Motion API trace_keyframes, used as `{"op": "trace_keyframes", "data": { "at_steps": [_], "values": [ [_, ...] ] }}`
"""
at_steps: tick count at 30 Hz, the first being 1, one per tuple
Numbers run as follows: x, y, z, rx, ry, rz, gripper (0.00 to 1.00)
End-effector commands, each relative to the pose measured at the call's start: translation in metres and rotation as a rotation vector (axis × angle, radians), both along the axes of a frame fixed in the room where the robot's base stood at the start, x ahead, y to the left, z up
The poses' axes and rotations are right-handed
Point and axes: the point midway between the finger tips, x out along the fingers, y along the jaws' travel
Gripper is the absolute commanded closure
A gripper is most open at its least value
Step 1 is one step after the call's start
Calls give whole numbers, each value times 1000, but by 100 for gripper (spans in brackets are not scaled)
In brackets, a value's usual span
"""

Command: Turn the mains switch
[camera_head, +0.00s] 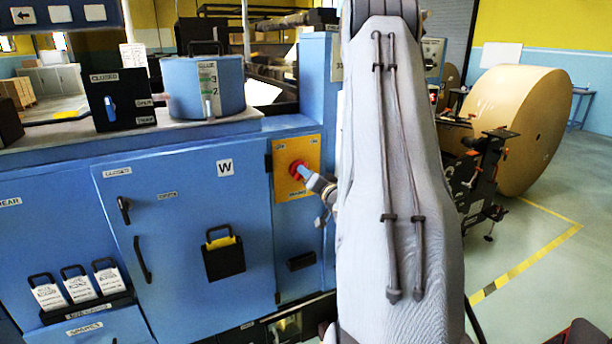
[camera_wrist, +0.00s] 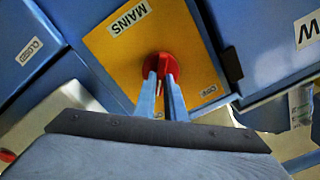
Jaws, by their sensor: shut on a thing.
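The mains switch is a red rotary knob (camera_wrist: 165,66) on a yellow plate (camera_wrist: 115,55) labelled "MAINS" in the wrist view. In the head view the red knob (camera_head: 298,168) sits on the yellow plate (camera_head: 290,150) on the front of the blue machine. My gripper (camera_wrist: 164,75) has its two blue-grey fingers closed on the knob's grip, and it also shows in the head view (camera_head: 303,172). The fingers hide part of the knob. A small label near the plate's lower edge is upside down in the wrist view. I cannot tell the switch position.
A blue cabinet door marked W (camera_head: 225,167) is left of the switch. A dark holder (camera_head: 222,255) hangs on it. A blue round tank (camera_head: 203,88) stands on the ledge above.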

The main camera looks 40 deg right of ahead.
Motion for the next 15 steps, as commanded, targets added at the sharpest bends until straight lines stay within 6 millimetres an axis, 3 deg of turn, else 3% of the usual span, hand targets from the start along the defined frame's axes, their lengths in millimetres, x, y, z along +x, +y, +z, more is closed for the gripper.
{"op": "trace_keyframes", "data": {
  "at_steps": [15],
  "values": [
    [2,2,1,-436,102,-2,100]
  ]
}}
